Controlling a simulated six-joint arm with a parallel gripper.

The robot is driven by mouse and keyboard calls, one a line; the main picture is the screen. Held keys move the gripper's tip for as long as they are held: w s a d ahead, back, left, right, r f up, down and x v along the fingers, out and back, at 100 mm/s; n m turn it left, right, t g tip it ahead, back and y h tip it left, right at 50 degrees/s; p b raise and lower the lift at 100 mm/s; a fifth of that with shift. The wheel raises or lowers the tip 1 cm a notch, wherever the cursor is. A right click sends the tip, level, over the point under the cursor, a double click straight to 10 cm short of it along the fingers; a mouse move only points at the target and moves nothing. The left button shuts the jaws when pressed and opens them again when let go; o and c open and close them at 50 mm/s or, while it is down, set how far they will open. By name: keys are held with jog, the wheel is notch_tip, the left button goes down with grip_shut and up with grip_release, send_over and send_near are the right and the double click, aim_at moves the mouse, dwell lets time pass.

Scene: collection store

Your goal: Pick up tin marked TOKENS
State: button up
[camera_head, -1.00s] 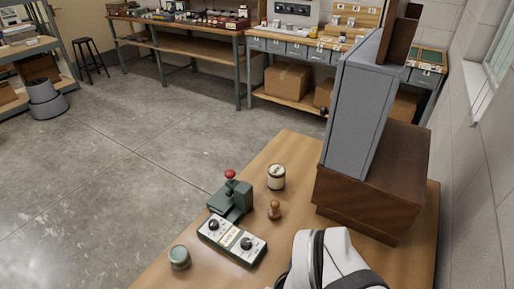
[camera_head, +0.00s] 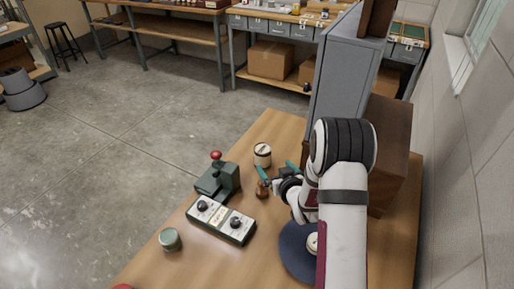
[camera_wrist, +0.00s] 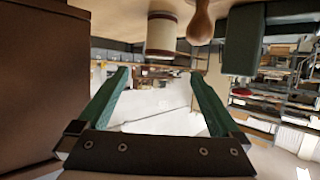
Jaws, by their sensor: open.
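A small cream tin with dark bands (camera_head: 262,155) stands upright on the wooden table near its far edge, in the head view. Its marking is too small to read. In the wrist view, which looks upside down, the cream tin (camera_wrist: 162,36) hangs at the top, beyond my fingertips. My gripper (camera_head: 277,169) has green fingers and is just right of the tin in the head view. It is open and empty, with clear space between the fingers in the wrist view (camera_wrist: 159,82). A second, grey-green tin (camera_head: 170,239) stands at the table's left edge.
A wooden stamp (camera_head: 262,189) stands close to the cream tin, near my gripper. A green press with a red knob (camera_head: 217,181) and a two-dial box (camera_head: 221,220) are to the left.

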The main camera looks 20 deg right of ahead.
aim_at(263, 152)
jog(key=x, duration=0.8)
jog(key=shift+w+f, duration=0.15)
jog(key=shift+w, duration=0.15)
jog(key=x, duration=0.6)
jog(key=shift+f, duration=0.2)
grip_shut()
